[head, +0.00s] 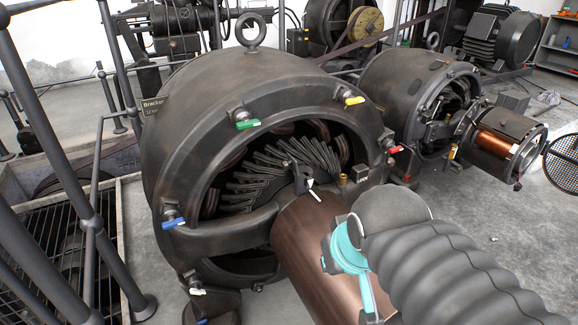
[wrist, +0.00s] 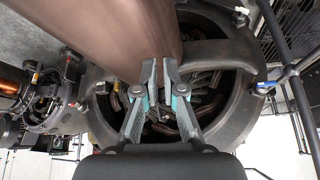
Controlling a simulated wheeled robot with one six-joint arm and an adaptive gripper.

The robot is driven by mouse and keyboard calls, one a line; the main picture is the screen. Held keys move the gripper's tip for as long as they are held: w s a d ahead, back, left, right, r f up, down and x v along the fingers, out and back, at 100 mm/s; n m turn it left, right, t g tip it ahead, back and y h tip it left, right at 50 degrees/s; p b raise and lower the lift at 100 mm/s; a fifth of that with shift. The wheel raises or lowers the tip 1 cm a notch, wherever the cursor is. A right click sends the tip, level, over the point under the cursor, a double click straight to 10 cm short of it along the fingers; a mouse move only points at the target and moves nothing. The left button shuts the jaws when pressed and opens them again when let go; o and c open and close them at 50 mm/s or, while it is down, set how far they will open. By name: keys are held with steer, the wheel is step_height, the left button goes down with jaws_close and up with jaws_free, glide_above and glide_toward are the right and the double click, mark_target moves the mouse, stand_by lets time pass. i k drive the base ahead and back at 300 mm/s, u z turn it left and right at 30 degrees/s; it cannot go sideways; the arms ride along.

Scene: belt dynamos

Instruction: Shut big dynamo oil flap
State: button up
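The big dynamo (head: 205,110) fills the middle of the head view, its dark round housing open at the front. A small upright dark and white piece (head: 312,189) stands on its bearing arm above the copper-brown cylinder (head: 312,245); I cannot tell whether this is the oil flap. In the wrist view my gripper (wrist: 161,66) has its two fingers close together, with a narrow gap, in front of the cylinder (wrist: 110,35) and bearing arm. I cannot tell whether they touch anything. In the head view my fingertips cannot be made out clearly.
Coloured handles ring the housing: green (head: 248,124), yellow (head: 354,101), blue (head: 174,223) and red (head: 395,149). A brass cap (head: 343,179) is near the bearing. A smaller dynamo (head: 405,85) stands behind right.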

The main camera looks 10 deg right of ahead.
mark_target(291, 164)
steer(key=k, duration=0.95)
steer(key=u, duration=0.6)
steer(key=i, duration=0.65)
steer(key=z, duration=1.75)
